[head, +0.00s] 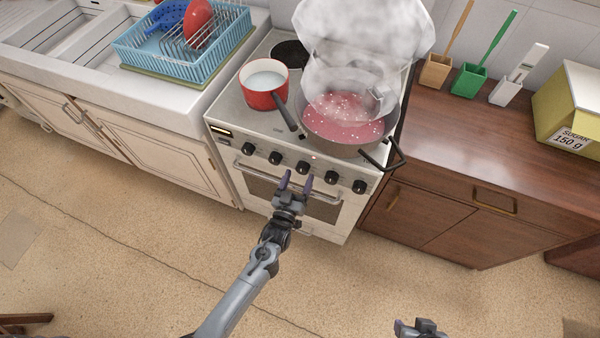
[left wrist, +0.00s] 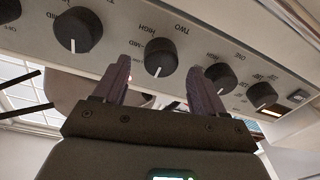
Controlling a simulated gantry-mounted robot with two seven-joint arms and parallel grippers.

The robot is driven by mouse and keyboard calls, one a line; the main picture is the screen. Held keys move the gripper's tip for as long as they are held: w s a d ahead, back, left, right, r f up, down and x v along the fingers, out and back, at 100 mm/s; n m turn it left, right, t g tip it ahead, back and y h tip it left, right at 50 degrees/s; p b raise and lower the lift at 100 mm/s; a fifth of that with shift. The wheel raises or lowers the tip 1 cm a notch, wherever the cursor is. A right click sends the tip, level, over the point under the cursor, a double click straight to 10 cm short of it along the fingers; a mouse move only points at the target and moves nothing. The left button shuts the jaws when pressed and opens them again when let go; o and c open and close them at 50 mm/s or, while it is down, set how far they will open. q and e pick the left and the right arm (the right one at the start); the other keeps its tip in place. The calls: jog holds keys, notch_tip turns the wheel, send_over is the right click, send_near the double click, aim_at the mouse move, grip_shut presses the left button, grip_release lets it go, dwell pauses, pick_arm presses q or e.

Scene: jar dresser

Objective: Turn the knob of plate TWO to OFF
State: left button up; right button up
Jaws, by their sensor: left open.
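The stove's control panel carries a row of black knobs. The knob (head: 302,167) in front of my left gripper also shows in the left wrist view (left wrist: 160,57), framed between the fingers, with lettering that seems to read TWO above it and HIGH beside it. Its white pointer line is toward the lower side of that picture, away from the HIGH mark. My left gripper (head: 296,181) is open and empty, its fingertips just short of the panel; contact with the knob cannot be told. My right gripper (head: 420,327) is at the bottom edge, partly cut off.
A wide pan (head: 343,122) of pink, steaming contents stands above the right knobs, its handle overhanging the front. A red saucepan (head: 263,97) with white contents has a dark handle toward the panel. An oven handle (head: 258,178) runs below. A small red light glows on the panel.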

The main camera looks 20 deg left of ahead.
pick_arm(q)
jog(key=s+p, duration=0.1)
jog(key=s, duration=0.7)
jog(key=shift+s+d+f, duration=0.2)
jog(key=shift+f, duration=0.1)
jog(key=s+a+r+m+g+h, duration=0.1)
jog(key=s+a+r+m+g, duration=0.25)
jog(key=s+g, duration=0.6)
jog(key=s+a+r+m+g, duration=0.2)
jog(key=s+r+g, duration=0.35)
jog(key=s, duration=0.65)
notch_tip(320, 180, up, 34)
jog(key=p, duration=3.4)
jog(key=shift+w+d+f, duration=0.2)
jog(key=shift+w, duration=0.05)
